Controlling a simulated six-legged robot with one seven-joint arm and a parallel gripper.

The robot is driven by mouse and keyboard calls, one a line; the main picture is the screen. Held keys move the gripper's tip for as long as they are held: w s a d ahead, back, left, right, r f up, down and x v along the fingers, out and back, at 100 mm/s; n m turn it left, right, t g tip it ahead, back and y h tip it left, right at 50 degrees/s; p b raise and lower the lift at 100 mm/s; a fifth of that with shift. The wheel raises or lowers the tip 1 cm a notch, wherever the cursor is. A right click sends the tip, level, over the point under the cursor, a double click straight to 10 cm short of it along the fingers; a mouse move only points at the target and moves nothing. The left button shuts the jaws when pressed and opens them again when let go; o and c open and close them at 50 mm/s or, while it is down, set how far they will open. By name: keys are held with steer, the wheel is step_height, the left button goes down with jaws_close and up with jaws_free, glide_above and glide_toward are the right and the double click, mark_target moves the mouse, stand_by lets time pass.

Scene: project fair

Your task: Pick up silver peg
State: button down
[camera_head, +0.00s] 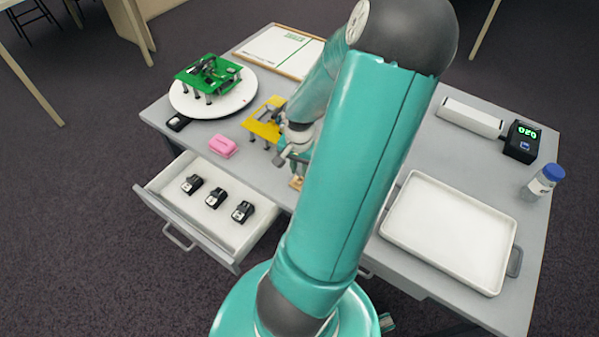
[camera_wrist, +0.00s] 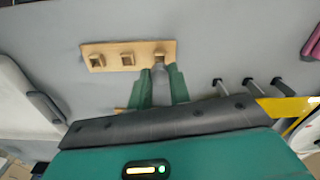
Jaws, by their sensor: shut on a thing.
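A small wooden block (camera_wrist: 100,48) with square holes in a row lies on the grey table in the wrist view. Its edge also shows low beside my gripper in the head view (camera_head: 296,183). My gripper (camera_wrist: 160,76) has its green fingers at the block's right-hand hole, shut on a narrow grey piece, the silver peg (camera_wrist: 161,88). In the head view my arm hides most of the gripper and the peg.
A yellow plate on legs (camera_head: 262,128) stands close left of my gripper. A pink box (camera_head: 222,146), an open drawer (camera_head: 160,188) with black parts, and a round white disc (camera_head: 240,97) bearing a green board lie left. A white tray (camera_head: 450,230) and a blue-capped bottle (camera_head: 541,184) are right.

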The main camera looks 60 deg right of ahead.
steer(key=w+a+r, duration=0.3)
steer(key=a+r, duration=0.2)
steer(key=a, duration=0.1)
steer(key=w+a+r, duration=0.2)
steer(key=a+r, duration=0.3)
steer(key=a, duration=0.1)
steer(key=shift+w+a, duration=0.4)
